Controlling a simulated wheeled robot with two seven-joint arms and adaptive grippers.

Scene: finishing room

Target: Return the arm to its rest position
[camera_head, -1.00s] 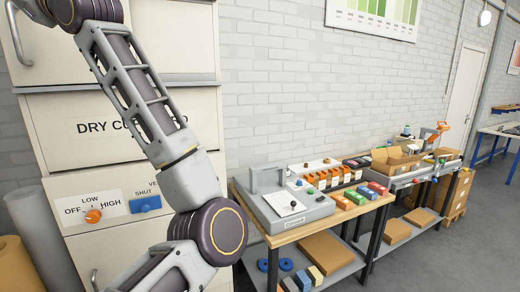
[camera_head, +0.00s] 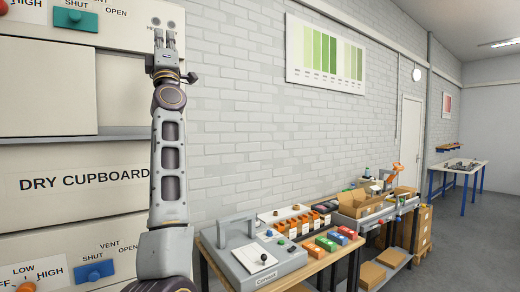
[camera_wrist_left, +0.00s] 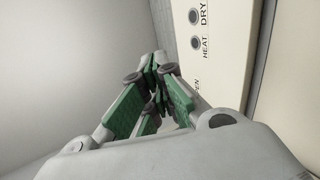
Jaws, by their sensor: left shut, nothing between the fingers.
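My left arm rises upright in front of the dry cupboard (camera_head: 50,205) in the head view. Its gripper (camera_head: 164,38) points up near the cupboard's upper right edge, shut and empty. In the left wrist view the green-padded fingers (camera_wrist_left: 158,82) are together with nothing between them. The cupboard's pale panel with HEAT and DRY markings (camera_wrist_left: 212,45) is close on the right of that view. My right gripper is in neither view.
The cupboard carries a green vent slider (camera_head: 75,17) and a blue vent slider (camera_head: 95,271). A workbench (camera_head: 310,268) with a grey device (camera_head: 262,268) and coloured blocks (camera_head: 328,243) stands to the right. A colour chart (camera_head: 325,52) hangs on the brick wall.

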